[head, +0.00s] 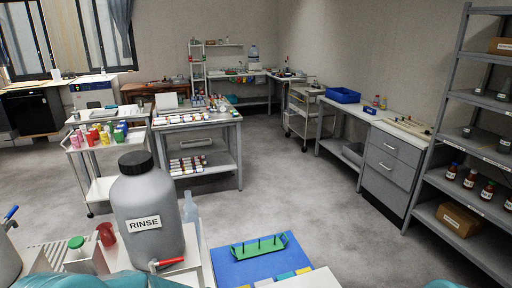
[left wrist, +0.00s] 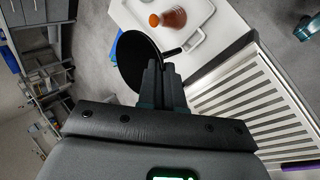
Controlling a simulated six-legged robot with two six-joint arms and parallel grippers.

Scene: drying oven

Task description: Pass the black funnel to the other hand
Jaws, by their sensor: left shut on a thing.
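The black funnel (left wrist: 135,62) shows in the left wrist view as a dark round mouth with a short thin piece sticking out to the right. My left gripper (left wrist: 158,75) is shut on it at the edge nearest the fingers. The fingers hide part of the funnel. The funnel appears held over or near a white surface. I cannot make out the funnel or my left gripper in the head view. My right gripper is not in either view.
A green rack (head: 259,248) sits on a blue mat (head: 235,270). A ribbed drainboard (left wrist: 250,105) lies right of the funnel. Open floor lies beyond.

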